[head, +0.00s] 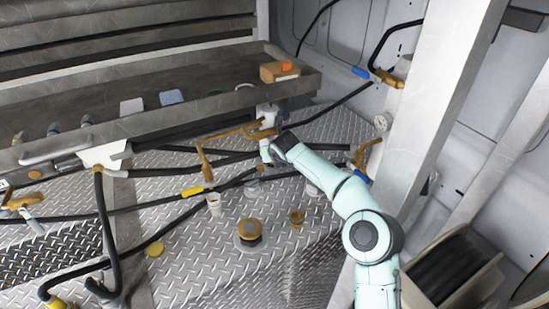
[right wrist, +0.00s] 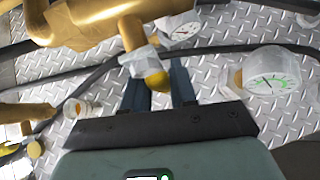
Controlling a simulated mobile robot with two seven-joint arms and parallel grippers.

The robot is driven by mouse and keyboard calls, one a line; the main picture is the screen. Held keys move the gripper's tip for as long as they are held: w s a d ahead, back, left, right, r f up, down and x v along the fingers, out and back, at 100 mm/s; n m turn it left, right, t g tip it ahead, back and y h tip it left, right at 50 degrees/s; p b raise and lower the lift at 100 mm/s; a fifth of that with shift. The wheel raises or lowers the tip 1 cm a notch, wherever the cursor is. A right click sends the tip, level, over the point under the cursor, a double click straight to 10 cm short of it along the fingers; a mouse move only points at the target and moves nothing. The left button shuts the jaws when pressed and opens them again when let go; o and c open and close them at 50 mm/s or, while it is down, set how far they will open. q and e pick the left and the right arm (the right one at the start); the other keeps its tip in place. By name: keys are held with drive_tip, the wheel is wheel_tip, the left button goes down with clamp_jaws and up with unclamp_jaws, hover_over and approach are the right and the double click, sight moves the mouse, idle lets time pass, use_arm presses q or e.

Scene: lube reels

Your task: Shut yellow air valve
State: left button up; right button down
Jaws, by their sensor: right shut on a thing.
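The brass air pipework (head: 230,133) hangs below the front edge of the metal shelf in the head view. My right gripper (head: 266,150) is up against its right end, below a pale fitting. In the right wrist view, the yellow end of the valve handle (right wrist: 157,81) sits between the two dark fingers of my right gripper (right wrist: 159,84), which are shut on it. A pale collar (right wrist: 139,60) joins this yellow end to the thick brass pipe (right wrist: 90,20). In the head view my wrist hides the handle. My left gripper is in neither view.
Dial gauges (right wrist: 272,82) lie near the fingers in the right wrist view. Black hoses (head: 150,208) run across the tread-plate floor (head: 200,255). An orange-brown box (head: 280,72) stands on the shelf (head: 60,100). A grey post (head: 440,110) rises right of my arm.

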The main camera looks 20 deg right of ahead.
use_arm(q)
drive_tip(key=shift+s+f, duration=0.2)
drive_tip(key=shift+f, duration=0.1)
use_arm(e)
drive_tip(key=shift+a, duration=0.25)
drive_tip(key=c, duration=1)
unclamp_jaws()
drive_tip(key=shift+s+r, duration=0.2)
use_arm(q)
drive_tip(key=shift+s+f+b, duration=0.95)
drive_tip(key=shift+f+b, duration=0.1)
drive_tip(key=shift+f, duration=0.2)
use_arm(e)
drive_tip(key=v, duration=1.3)
drive_tip(key=shift+d, duration=0.2)
drive_tip(key=shift+f, duration=0.1)
